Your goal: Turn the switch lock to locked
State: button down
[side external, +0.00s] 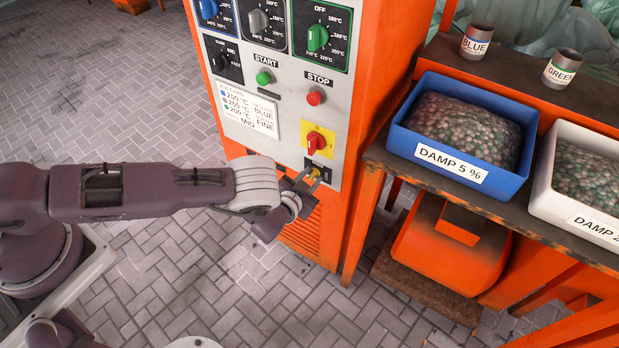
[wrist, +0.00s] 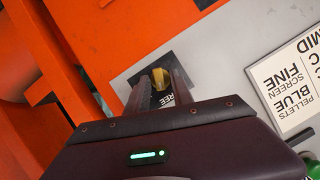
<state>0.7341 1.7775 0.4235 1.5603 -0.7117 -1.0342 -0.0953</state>
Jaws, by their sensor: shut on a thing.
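The switch lock (side external: 319,166) is a small black plate with a yellow key, low on the grey panel of the orange cabinet. My gripper (side external: 307,180) is at the plate and shut on the yellow key (side external: 314,173). In the wrist view the yellow key (wrist: 160,79) shows between the two fingers of my gripper (wrist: 157,90). Part of a label that looks like "FREE" shows on the black plate (wrist: 182,70) between the fingers. The fingers hide much of the plate, and I cannot tell the key's exact angle.
A red knob on a yellow plate (side external: 318,140) sits just above the lock. Green start (side external: 264,78) and red stop (side external: 315,97) buttons and several dials are higher. A bench with a blue bin (side external: 460,125) and a white bin (side external: 575,213) stands at the right.

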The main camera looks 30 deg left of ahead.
jog(key=m+y, duration=0.2)
jog(key=m, duration=0.1)
jog(key=m+t, duration=0.1)
jog(key=shift+d+f+m+y, duration=0.2)
jog(key=shift+d+m+y, duration=0.1)
jog(key=shift+y, duration=0.1)
jog(key=m+t+y, duration=0.1)
jog(key=m, duration=0.2)
jog(key=shift+f, duration=0.1)
jog(key=shift+m+t+y, duration=0.3)
jog(key=shift+m+y, duration=0.1)
jog(key=shift+m, duration=0.4)
jog(key=shift+w, duration=0.1)
jog(key=c, duration=1.4)
grip_release()
jog(key=shift+c, duration=0.2)
